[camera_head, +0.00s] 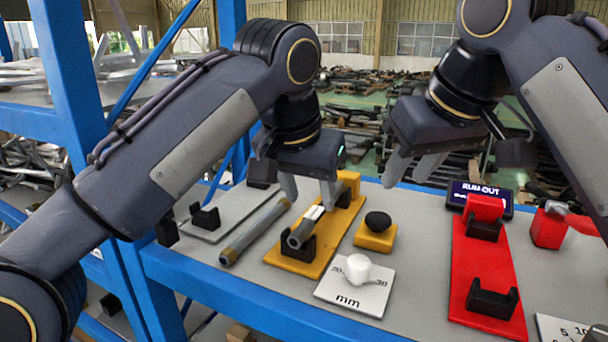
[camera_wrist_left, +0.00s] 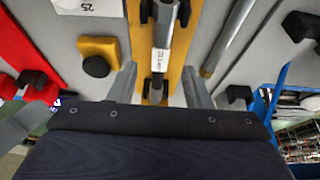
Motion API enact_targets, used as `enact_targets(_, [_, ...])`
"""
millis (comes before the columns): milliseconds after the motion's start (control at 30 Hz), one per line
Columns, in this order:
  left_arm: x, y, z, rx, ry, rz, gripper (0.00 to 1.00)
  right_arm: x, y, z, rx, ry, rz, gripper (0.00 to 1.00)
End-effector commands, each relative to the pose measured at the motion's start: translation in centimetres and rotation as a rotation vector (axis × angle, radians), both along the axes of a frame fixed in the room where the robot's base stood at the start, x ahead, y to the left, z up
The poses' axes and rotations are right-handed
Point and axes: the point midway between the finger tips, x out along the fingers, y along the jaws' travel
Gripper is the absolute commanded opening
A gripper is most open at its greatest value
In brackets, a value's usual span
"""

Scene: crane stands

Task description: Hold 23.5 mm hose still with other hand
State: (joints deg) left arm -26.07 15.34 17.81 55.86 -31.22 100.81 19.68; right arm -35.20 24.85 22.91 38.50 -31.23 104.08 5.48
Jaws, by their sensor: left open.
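A grey hose (camera_head: 299,236) with a white label lies in the black cradles of a yellow stand (camera_head: 317,262). In the left wrist view the hose (camera_wrist_left: 163,33) runs lengthwise, its label (camera_wrist_left: 160,60) too small to read surely. My left gripper (camera_head: 308,190) is above the stand, pointing down, jaws open. In the left wrist view its fingers (camera_wrist_left: 159,85) are on either side of the hose with gaps, not touching it. My right gripper (camera_head: 414,168) hangs in the air at right, apart from the stand, its fingers spread and empty.
Another grey hose (camera_head: 255,232) with brass-coloured ends lies left of the yellow stand. A yellow block with a black knob (camera_head: 377,221), a "mm" plate with a white knob (camera_head: 357,269) and a red stand (camera_head: 486,271) with black cradles are to the right. A dark display (camera_head: 482,190) stands behind.

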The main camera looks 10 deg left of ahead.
Motion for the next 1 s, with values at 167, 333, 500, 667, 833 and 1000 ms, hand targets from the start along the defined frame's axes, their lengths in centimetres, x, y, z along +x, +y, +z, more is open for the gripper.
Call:
enact_targets(167, [0.9,-0.1,-2.4,0.002,0.003,0.002,0.45,0.0,0.0,0.0,0.000,0.000,0.000,0.36])
enact_targets(333, [1.4,-0.2,-3.5,0.000,0.001,0.001,0.45,0.0,0.0,0.0,0.000,0.000,0.000,0.36])
enact_targets(500, [1.5,-0.2,-3.6,-0.001,0.000,0.001,0.45,0.0,0.0,0.0,0.000,0.000,0.000,0.36])
enact_targets(667, [1.4,-0.3,-3.6,-0.001,0.000,0.001,0.39,0.0,0.0,0.0,0.000,0.000,0.000,0.36])
enact_targets(833, [1.4,-0.2,-3.6,0.000,0.000,0.000,0.17,0.0,0.0,0.0,0.000,0.000,0.000,0.36])
enact_targets(1000, [1.4,-0.2,-3.6,0.000,0.000,0.000,0.00,0.0,0.0,0.0,0.000,0.000,0.000,0.36])
